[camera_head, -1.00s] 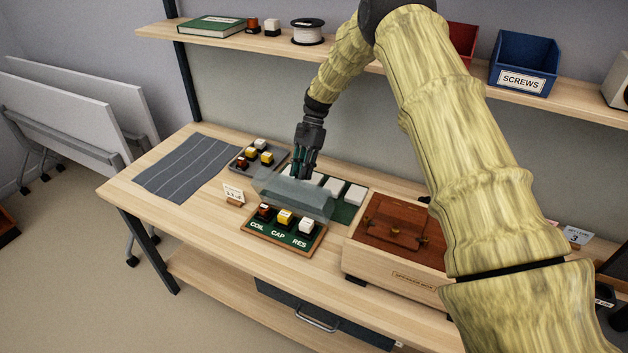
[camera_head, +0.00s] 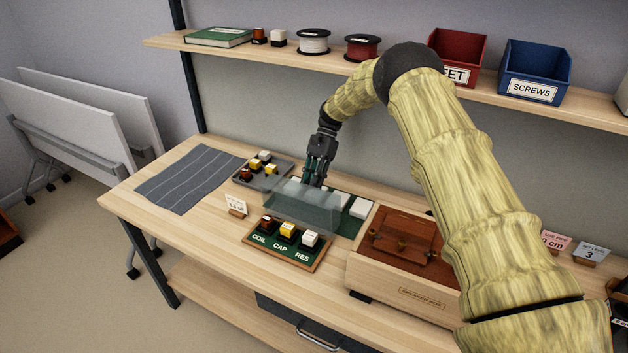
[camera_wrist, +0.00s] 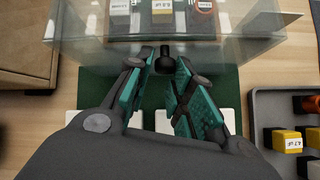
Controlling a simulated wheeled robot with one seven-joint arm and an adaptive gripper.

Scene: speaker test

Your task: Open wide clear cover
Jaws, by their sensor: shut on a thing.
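The wide clear cover (camera_head: 308,212) is a see-through box-like lid on the green board, behind the labelled COIL, CAP and RES row (camera_head: 285,247). In the wrist view the cover (camera_wrist: 225,52) spans the top of the picture. My gripper (camera_head: 314,184) reaches down at its back edge. In the wrist view my gripper (camera_wrist: 163,80) is shut on a small black knob (camera_wrist: 164,60) by the cover's near edge. White blocks (camera_head: 360,207) stand on the green board, some seen through the cover or partly hidden by my fingers.
A grey tray of small parts (camera_head: 262,172) lies left of the cover, beside a striped mat (camera_head: 190,178). A small sign (camera_head: 236,205) stands at front left. A wooden box (camera_head: 398,262) stands close on the right. A shelf (camera_head: 270,45) with spools and bins runs behind.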

